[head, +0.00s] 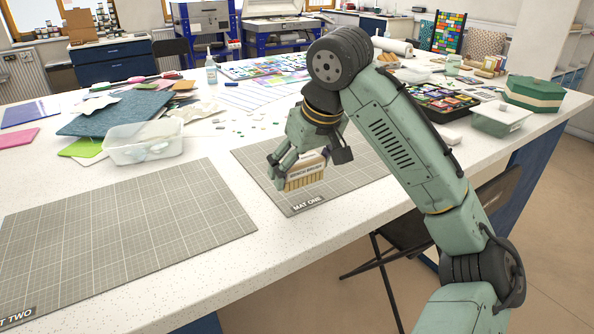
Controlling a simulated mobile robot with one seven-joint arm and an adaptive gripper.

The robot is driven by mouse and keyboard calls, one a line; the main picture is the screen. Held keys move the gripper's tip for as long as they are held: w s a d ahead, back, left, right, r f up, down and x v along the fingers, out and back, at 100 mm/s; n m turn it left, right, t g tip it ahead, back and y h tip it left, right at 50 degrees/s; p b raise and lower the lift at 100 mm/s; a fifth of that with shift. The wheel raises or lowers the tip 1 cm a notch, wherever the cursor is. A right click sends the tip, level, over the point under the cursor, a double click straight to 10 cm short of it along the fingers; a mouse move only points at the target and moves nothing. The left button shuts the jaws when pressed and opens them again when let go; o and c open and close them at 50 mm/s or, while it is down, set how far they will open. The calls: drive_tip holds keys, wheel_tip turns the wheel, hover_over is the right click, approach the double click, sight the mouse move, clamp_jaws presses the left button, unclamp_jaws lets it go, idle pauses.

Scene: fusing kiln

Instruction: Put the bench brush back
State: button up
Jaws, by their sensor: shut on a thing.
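The bench brush (305,181) has a pale body with a dark printed label and a row of tan bristles pointing down. My gripper (281,164) is shut on the brush and holds it over the left part of the grey gridded mat labelled MAT ONE (337,193). The bristles look close to the mat, but I cannot tell whether they touch it. My gripper and arm hide part of the brush and much of the mat behind it.
Mat two (120,235) lies bare at the left front. A clear plastic tub (143,145) and coloured sheets lie behind it. Small glass pieces are scattered mid-table. A tray of coloured pieces (437,102), a lidded tub (499,121) and a green box (534,92) stand at the right.

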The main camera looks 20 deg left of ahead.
sight(297, 191)
drive_tip(key=shift+w+a, duration=0.65)
drive_tip(key=shift+w, duration=0.15)
drive_tip(key=x, duration=0.1)
drive_tip(key=p+x, duration=0.1)
drive_tip(key=x, duration=0.1)
drive_tip(key=shift+d+f, duration=0.2)
drive_tip(key=shift+d, duration=0.1)
drive_tip(key=shift+s+f, duration=0.1)
drive_tip(key=shift+f, duration=0.2)
drive_tip(key=shift+f, duration=0.2)
drive_tip(key=o, duration=1.1)
drive_tip(key=shift+r, duration=0.15)
drive_tip(key=v, duration=1.2)
drive_tip(key=shift+r, duration=0.1)
